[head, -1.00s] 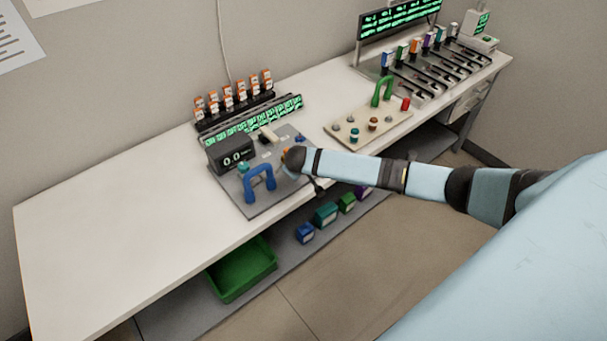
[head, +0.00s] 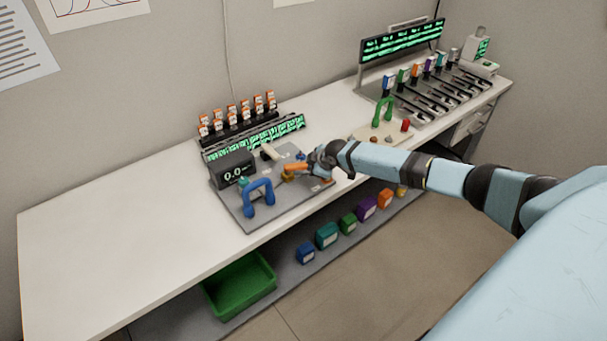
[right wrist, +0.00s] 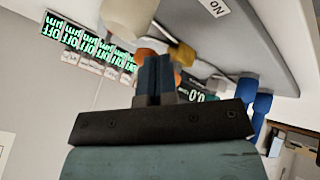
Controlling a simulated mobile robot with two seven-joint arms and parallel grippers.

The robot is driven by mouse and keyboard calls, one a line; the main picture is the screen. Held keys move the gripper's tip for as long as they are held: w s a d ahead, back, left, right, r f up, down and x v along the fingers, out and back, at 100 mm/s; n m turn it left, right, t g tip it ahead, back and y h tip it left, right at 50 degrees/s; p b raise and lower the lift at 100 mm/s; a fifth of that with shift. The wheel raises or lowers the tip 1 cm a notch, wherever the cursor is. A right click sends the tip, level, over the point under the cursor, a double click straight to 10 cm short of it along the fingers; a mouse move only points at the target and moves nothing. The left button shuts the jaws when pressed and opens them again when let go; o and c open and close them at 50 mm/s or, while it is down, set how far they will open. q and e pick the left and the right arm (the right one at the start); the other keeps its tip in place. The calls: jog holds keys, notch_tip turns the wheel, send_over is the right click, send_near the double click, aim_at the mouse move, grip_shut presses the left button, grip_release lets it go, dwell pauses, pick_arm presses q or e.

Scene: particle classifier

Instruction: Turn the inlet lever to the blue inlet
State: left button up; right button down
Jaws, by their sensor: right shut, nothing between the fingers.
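A grey panel (head: 250,222) lies on the white bench. On it are an orange part (head: 294,169), a cream bar-shaped part (head: 270,152) and a small blue part (head: 300,155). I cannot tell for sure which is the inlet lever. My right gripper (head: 311,168) reaches in from the right, low over the panel by the orange part. My left gripper is not in view.
Vial racks (head: 240,115) stand behind. A green bin (head: 240,284) sits below. The bench's left part is clear.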

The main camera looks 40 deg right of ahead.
jog(key=shift+w+d+f+b, duration=0.15)
jog(key=shift+w+d+b, duration=0.8)
jog(key=shift+w+b, duration=0.15)
jog(key=shift+w+d+b, duration=0.4)
jog(key=shift+w+b, duration=0.4)
jog(key=shift+b, duration=0.05)
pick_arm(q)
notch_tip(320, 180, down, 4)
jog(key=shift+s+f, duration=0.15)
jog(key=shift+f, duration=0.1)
pick_arm(e)
jog(key=shift+r, duration=0.2)
jog(key=shift+w+d, duration=0.1)
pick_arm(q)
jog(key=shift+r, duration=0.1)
pick_arm(e)
jog(key=shift+r, duration=0.15)
